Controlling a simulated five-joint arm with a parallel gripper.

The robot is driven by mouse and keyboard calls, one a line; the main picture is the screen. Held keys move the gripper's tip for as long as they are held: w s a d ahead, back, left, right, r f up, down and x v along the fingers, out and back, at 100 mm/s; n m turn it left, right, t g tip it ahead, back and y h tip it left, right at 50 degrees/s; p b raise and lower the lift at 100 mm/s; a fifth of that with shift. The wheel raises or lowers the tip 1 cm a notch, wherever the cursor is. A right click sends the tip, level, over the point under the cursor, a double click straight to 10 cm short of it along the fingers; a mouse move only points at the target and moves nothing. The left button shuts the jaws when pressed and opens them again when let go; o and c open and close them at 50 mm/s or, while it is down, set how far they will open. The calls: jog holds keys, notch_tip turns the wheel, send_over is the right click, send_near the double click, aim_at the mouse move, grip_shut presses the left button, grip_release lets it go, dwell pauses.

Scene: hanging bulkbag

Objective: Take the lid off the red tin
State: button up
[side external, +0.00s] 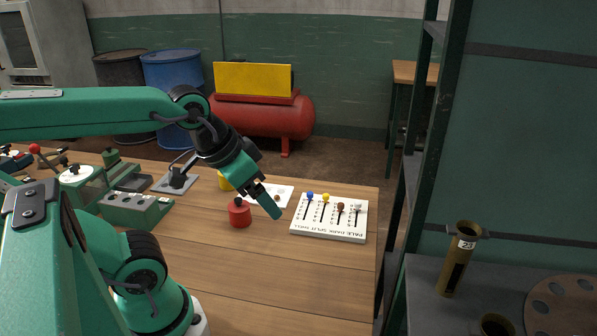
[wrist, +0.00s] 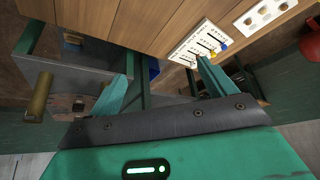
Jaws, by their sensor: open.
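The red tin (side external: 239,214) stands upright on the wooden table in the side view. A dark knob shows at its top, and the lid appears to be on. My gripper (side external: 269,204) is in the air just right of the tin in this view, tilted down to the right, apart from it. In the wrist view my gripper (wrist: 161,72) has its two fingers spread with nothing between them. I cannot make out the tin in the wrist view.
A white slider panel (side external: 329,229) lies right of the tin; it also shows in the wrist view (wrist: 190,47). A yellow object (side external: 225,182) and a white card stand behind the tin. Green machines (side external: 135,209) are at left. The table front is clear.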

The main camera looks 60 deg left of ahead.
jog(key=n+g, duration=0.6)
jog(key=n, duration=2.4)
send_over(238, 198)
notch_tip(238, 198, down, 12)
jog(key=shift+s+r, duration=0.1)
jog(key=shift+f, duration=1.35)
jog(key=shift+d+f, duration=0.1)
jog(key=shift+f, duration=2.5)
